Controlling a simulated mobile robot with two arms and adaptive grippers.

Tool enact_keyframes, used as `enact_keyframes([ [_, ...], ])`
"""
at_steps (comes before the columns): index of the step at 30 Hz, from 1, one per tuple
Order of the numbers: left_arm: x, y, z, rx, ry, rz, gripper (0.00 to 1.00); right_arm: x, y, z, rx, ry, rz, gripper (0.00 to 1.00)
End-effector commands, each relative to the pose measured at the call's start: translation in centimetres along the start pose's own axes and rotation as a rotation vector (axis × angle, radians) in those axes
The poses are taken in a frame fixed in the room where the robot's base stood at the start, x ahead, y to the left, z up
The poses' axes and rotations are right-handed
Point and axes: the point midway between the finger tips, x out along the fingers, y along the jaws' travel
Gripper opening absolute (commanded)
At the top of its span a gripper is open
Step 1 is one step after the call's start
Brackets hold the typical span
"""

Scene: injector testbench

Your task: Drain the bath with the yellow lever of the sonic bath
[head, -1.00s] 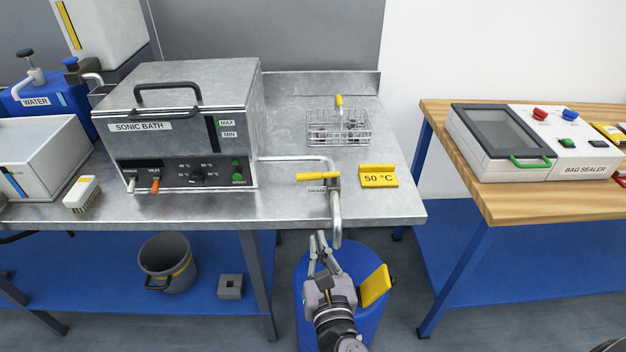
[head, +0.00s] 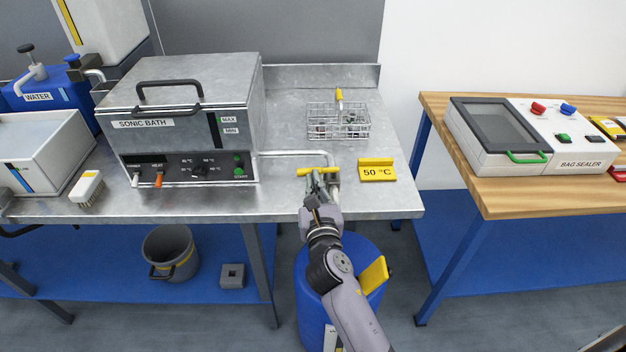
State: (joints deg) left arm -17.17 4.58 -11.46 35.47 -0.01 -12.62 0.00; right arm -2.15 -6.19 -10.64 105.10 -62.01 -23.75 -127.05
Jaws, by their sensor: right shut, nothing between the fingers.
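The sonic bath (head: 185,118) is a closed steel box with a black handle on its lid, standing on the steel bench. A drain pipe (head: 290,154) runs from its right side and bends down at the bench front. The yellow lever (head: 312,171) lies across the pipe, pointing left. My right gripper (head: 318,178) is shut and empty, with its fingertips right at the lever's right part. I cannot tell whether they touch it. The gripper hides much of the valve and the downward pipe. My left gripper is not in view.
A blue drum (head: 312,295) with a yellow piece stands under the pipe, partly behind my arm. A wire basket (head: 338,122) and a yellow 50 °C sign (head: 377,170) stand on the bench to the right. A brush (head: 87,187) lies left of the bath.

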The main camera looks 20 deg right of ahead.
Motion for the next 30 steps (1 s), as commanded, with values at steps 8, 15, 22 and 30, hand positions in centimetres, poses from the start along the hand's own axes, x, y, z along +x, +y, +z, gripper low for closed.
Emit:
enact_keyframes([
  [8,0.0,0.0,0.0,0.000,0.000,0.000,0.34,0.4,0.0,0.0,0.000,0.000,0.001,0.00],
  [15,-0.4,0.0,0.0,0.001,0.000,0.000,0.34,1.0,0.1,0.1,-0.003,-0.001,0.001,0.00],
  [22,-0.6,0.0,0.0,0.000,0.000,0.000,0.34,2.0,0.4,0.1,0.000,-0.004,0.001,0.00],
  [30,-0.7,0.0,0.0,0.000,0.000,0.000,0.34,2.1,0.3,0.4,0.000,-0.008,0.002,0.00],
])
